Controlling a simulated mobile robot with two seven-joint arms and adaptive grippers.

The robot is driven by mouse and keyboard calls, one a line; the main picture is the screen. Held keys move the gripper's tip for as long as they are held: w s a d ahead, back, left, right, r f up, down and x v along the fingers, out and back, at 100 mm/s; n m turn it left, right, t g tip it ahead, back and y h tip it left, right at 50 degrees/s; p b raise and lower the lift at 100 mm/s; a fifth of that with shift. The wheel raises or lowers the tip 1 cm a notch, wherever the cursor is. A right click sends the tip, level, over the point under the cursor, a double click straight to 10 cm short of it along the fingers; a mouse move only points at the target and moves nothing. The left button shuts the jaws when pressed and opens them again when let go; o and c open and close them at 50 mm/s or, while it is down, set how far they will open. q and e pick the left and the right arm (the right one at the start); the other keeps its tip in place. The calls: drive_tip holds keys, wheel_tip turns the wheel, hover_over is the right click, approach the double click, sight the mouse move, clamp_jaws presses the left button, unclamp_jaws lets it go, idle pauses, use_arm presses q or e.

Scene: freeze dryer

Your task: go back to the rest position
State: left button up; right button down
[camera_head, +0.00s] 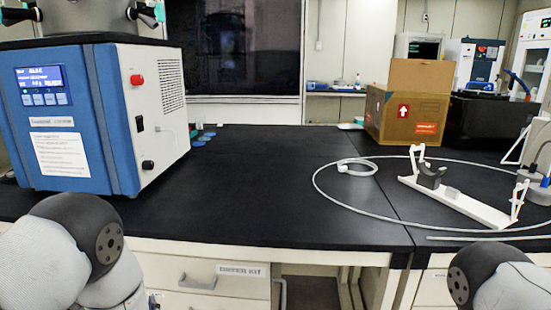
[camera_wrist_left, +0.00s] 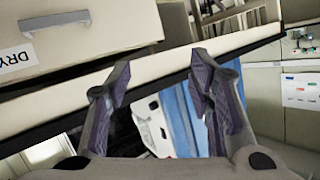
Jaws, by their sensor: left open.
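The freeze dryer (camera_head: 100,120) stands at the left of the black bench, with a blue front, a lit display and a white side panel. Parts of my two arms show at the bottom left and bottom right of the head view, but neither gripper shows there. In the left wrist view my left gripper (camera_wrist_left: 165,85) is open, with its two fingers apart and nothing between them. Behind the fingers, a blue and white body (camera_wrist_left: 165,125) that looks like the freeze dryer shows beyond the bench edge.
The black bench top (camera_head: 260,190) is clear in the middle. A cardboard box (camera_head: 410,115), a coiled pale hose (camera_head: 320,190) and a white stand (camera_head: 460,200) are on the right. A drawer (camera_head: 205,280) lies under the bench front; a drawer (camera_wrist_left: 80,40) also shows in the wrist view.

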use_arm(q)
drive_tip(key=s+d+f+m+g+h, duration=0.2)
drive_tip(key=s+f+g+h, duration=0.15)
drive_tip(key=s+f, duration=0.75)
drive_tip(key=s+d+g+h, duration=0.1)
drive_tip(key=s+d+g, duration=0.1)
drive_tip(key=s, duration=0.9)
drive_tip(key=s+d+g+h, duration=0.1)
drive_tip(key=s+g, duration=0.4)
drive_tip(key=s, duration=0.6)
drive_tip(key=s+d+f+g+h, duration=0.1)
drive_tip(key=s+d+g+h, duration=0.1)
drive_tip(key=s, duration=0.9)
drive_tip(key=shift+s+d+m+g, duration=0.2)
drive_tip(key=shift+d+m+g, duration=0.2)
drive_tip(key=shift+d+g, duration=0.5)
drive_tip(key=shift+a, duration=0.25)
